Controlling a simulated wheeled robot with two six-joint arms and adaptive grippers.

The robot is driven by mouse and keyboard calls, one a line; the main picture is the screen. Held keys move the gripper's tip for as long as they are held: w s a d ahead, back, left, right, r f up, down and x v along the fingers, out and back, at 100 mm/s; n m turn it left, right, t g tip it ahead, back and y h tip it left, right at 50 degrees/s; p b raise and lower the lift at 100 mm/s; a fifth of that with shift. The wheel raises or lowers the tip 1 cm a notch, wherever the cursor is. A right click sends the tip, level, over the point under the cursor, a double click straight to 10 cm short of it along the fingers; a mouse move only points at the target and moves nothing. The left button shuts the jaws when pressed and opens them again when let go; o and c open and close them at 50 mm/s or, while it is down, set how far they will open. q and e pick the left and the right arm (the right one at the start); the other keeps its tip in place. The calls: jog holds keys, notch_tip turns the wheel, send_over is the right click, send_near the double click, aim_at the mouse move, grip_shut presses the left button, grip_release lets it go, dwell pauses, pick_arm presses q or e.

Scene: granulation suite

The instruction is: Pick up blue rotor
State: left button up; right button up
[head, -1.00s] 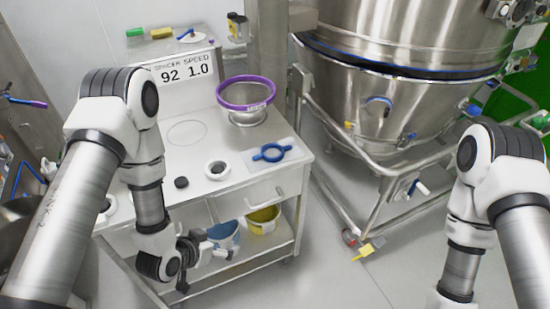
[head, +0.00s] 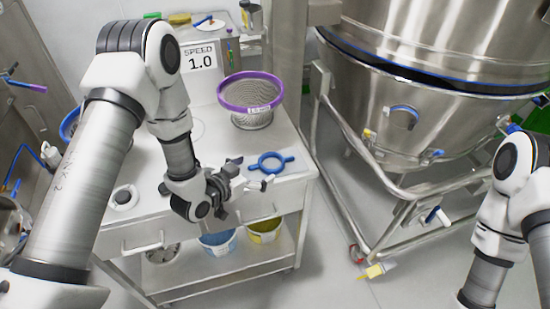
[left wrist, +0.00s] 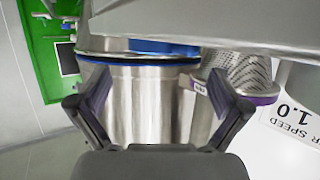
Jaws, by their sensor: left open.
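The blue rotor (head: 271,162), a ring with a short handle on each side, lies flat on the right part of the cart top. My left gripper (head: 252,178) is open and empty, just left of and in front of the rotor, apart from it as far as I can tell. In the left wrist view, which is upside down, both fingers of the left gripper (left wrist: 146,92) are spread wide with nothing between them. A blue patch at the top there is probably the rotor (left wrist: 165,47). My right arm shows at the right edge, its gripper out of frame.
A purple-rimmed mesh sieve (head: 250,100) stands behind the rotor on the cart. A white ring part (head: 123,197) lies at the left. Blue and yellow buckets (head: 265,231) sit on the lower shelf. A large steel vessel (head: 430,115) stands right of the cart.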

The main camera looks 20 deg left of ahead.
aim_at(278, 158)
pick_arm(q)
jog(key=p+x, duration=0.1)
jog(key=x, duration=0.4)
jog(key=shift+w+d+f, duration=0.1)
jog(key=shift+d+f, duration=0.05)
jog(key=shift+d, duration=0.15)
jog(key=shift+a, duration=0.1)
jog(key=c, duration=1.4)
jog(key=shift+r, duration=0.2)
